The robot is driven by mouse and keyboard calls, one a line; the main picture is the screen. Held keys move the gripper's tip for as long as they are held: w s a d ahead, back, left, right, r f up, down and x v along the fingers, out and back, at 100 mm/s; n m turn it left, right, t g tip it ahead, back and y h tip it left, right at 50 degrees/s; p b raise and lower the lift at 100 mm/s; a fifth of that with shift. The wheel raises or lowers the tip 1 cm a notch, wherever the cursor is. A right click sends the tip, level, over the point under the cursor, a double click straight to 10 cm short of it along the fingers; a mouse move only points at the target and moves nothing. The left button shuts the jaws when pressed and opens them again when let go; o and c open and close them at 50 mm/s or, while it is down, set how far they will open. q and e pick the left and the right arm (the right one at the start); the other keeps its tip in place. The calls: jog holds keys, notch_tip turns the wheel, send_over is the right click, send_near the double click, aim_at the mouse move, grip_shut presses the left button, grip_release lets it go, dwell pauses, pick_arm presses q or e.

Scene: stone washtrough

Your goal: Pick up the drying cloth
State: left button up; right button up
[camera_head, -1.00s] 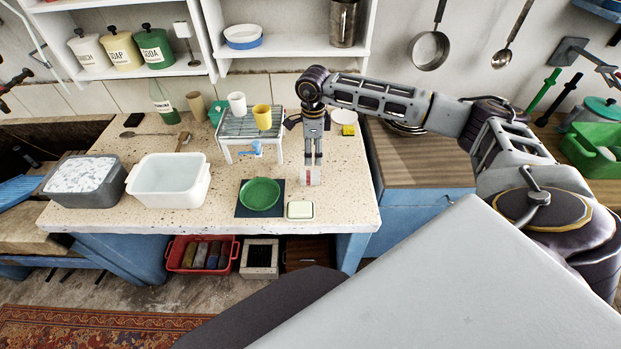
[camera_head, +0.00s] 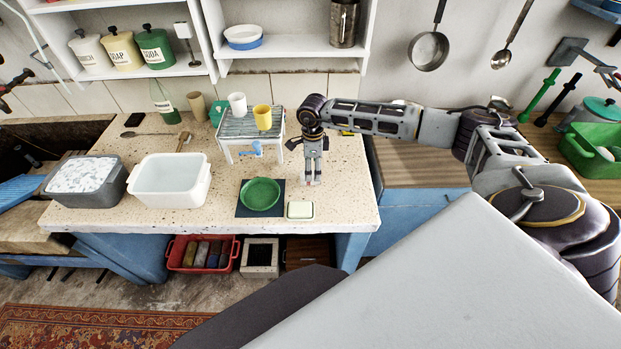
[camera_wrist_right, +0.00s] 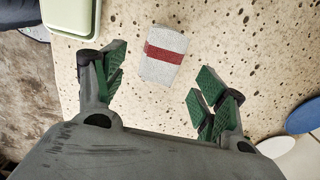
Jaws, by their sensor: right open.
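The drying cloth (camera_wrist_right: 163,57) is a small folded pale grey-white piece with a red stripe. In the right wrist view it lies flat on the speckled stone top, ahead of the space between the fingers. My right gripper (camera_wrist_right: 163,85) is open and empty, with its green-padded fingers apart and no finger visibly touching the cloth. In the head view the right gripper (camera_head: 313,178) points down over the stone top, right of the green plate, and hides most of the cloth. My left gripper is in neither view.
A green plate (camera_head: 260,194) on a dark mat and a pale soap dish (camera_head: 300,210) lie left of the gripper. A small rack (camera_head: 240,127) with cups stands behind them. The stone top's right end (camera_head: 352,205) is clear.

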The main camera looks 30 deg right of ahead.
jog(key=shift+w+f+p, duration=0.1)
jog(key=shift+f+p, duration=0.45)
jog(key=shift+f, duration=2.05)
jog(key=shift+c, duration=0.2)
jog(key=c, duration=1.1)
jog(key=shift+o, duration=0.2)
jog(key=shift+r, duration=0.1)
jog(key=shift+r+b, duration=0.65)
jog(key=shift+r, duration=4.3)
jog(key=shift+o, duration=1.4)
jog(key=shift+a, duration=0.1)
jog(key=shift+c, duration=0.9)
